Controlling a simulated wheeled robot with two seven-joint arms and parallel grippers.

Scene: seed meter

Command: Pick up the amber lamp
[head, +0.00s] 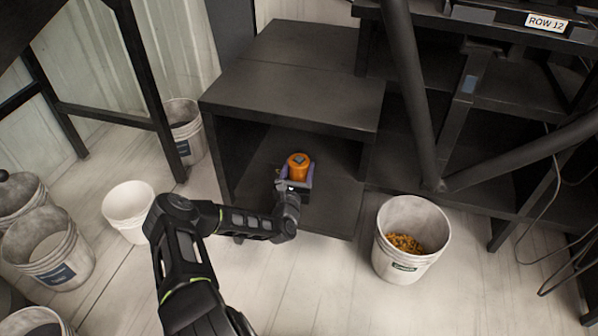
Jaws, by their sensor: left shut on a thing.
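The amber lamp (298,161) is a small orange cylinder with a darker cap. It shows in the head view at the open front of a dark shelf unit (290,95), over the lower shelf board. My left gripper (297,177) is shut on the lamp from the near side, and its jaws hide the lamp's lower part. I cannot tell whether the lamp touches the board. My right gripper is not in view.
A bucket with yellow grains (410,240) stands right of the shelf. A white bucket (128,205) and several grey buckets (50,247) stand at the left. Dark slanted bars (412,90) cross the right side. The shelf's top board overhangs the lamp's space.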

